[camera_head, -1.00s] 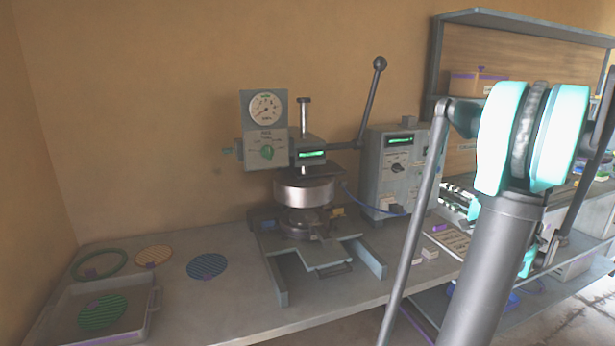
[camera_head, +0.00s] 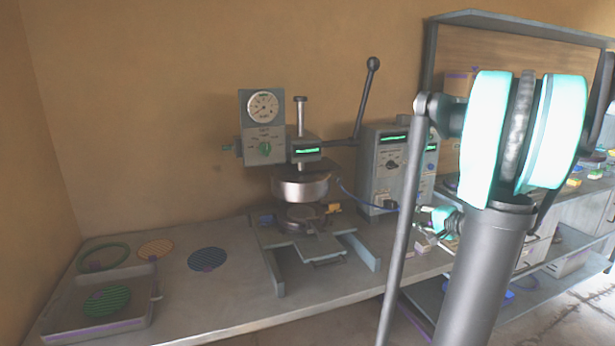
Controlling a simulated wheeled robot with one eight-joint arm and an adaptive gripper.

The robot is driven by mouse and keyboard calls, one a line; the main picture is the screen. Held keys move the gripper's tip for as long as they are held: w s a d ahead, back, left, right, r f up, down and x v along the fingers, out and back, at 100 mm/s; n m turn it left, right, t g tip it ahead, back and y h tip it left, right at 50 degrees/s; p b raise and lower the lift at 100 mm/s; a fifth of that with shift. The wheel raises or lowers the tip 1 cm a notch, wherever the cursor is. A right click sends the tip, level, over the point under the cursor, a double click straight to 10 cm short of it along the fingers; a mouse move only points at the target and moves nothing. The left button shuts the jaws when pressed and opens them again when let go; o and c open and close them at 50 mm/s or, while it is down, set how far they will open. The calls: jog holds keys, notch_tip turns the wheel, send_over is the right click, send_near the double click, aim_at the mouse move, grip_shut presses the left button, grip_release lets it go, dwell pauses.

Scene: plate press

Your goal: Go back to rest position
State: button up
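The plate press stands on the grey bench, with a round gauge (camera_head: 263,107), a silver cylindrical head (camera_head: 300,186) and a long lever (camera_head: 367,98) raised up to the right. Below the head is a round base (camera_head: 306,217) on a flat frame. My arm fills the right side of the view. What seems to be my gripper end (camera_head: 440,219) shows small and partly hidden behind my arm links, right of the press. Its fingers are not clear, and I see nothing held in it.
A grey control box (camera_head: 388,172) stands right of the press. On the left lie a green ring (camera_head: 126,255), an orange disc (camera_head: 156,248), a blue disc (camera_head: 207,260) and a tray (camera_head: 60,322) holding a green disc (camera_head: 106,301). Shelves (camera_head: 520,22) stand behind my arm.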

jog(key=s+a+f+n+g+h, duration=0.1)
jog(key=s+a+f+n+g, duration=0.45)
jog(key=s+a+f, duration=0.6)
jog(key=s+a+f+n+g+h, duration=0.2)
jog(key=s+f+n+g+h, duration=0.1)
jog(key=s, duration=0.9)
notch_tip(320, 180, down, 4)
jog(key=n+h, duration=0.1)
jog(key=h, duration=0.1)
jog(key=shift+s+r+n+h, duration=0.15)
jog(key=shift+s+n+h, duration=0.05)
jog(key=shift+n+h, duration=0.15)
jog(key=shift+a, duration=0.1)
